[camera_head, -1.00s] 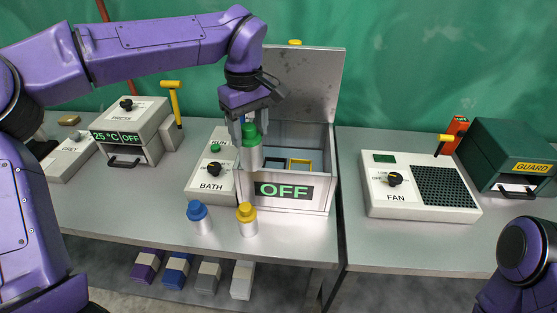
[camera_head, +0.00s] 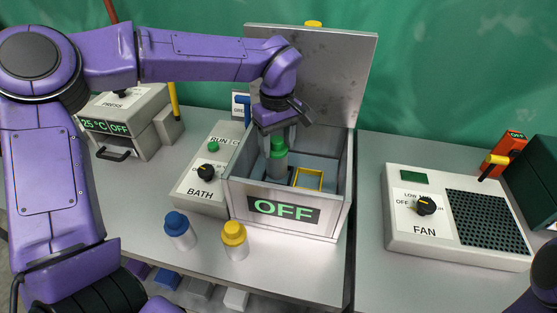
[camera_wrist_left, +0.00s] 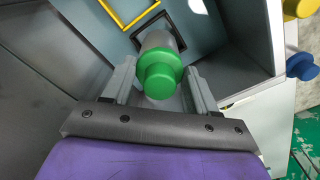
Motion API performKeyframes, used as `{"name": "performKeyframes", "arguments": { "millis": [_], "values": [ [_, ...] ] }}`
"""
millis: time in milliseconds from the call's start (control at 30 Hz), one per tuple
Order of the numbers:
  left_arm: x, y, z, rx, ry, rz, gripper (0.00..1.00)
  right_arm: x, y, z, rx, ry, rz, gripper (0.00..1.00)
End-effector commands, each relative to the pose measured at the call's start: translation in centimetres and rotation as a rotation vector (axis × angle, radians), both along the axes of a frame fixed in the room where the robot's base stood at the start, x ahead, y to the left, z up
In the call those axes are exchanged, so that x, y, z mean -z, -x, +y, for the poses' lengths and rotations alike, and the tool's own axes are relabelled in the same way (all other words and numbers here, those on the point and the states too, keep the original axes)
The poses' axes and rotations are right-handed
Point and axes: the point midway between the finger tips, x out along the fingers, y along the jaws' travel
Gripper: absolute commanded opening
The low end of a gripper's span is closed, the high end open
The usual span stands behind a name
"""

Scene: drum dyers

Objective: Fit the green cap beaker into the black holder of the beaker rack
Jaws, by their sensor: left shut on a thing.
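The green cap beaker (camera_head: 278,164) is grey with a green cap and hangs upright inside the open bath box. My left gripper (camera_head: 277,140) is shut on it, with a finger on either side; the hold also shows in the left wrist view, where the green cap (camera_wrist_left: 160,76) faces the camera. The beaker rack lies inside the box: a black holder (camera_head: 291,176) and a yellow holder (camera_head: 309,179). In the left wrist view the black holder (camera_wrist_left: 146,38) is partly hidden behind the beaker, beside the yellow holder (camera_wrist_left: 125,14). My right gripper is not in view.
The box (camera_head: 345,190) has its lid (camera_head: 335,75) raised behind. A blue cap beaker (camera_head: 180,231) and a yellow cap beaker (camera_head: 235,241) stand in front on the table. The bath panel (camera_head: 196,160) is left of the box; the fan unit (camera_head: 430,240) is right.

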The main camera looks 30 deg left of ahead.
Motion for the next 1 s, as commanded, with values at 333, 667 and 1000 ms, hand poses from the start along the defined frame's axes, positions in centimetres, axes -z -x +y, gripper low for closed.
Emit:
{"name": "performKeyframes", "arguments": {
  "millis": [333,667,1000],
  "values": [
    [4.3,-0.1,-0.2,0.003,0.001,-0.001,0.0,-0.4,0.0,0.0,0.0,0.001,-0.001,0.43],
    [4.5,-0.1,-0.2,0.004,0.0,-0.001,0.77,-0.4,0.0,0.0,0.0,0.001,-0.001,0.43],
    [4.2,-0.1,-0.2,0.004,0.0,-0.001,0.83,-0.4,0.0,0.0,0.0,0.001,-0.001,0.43]
  ]
}}
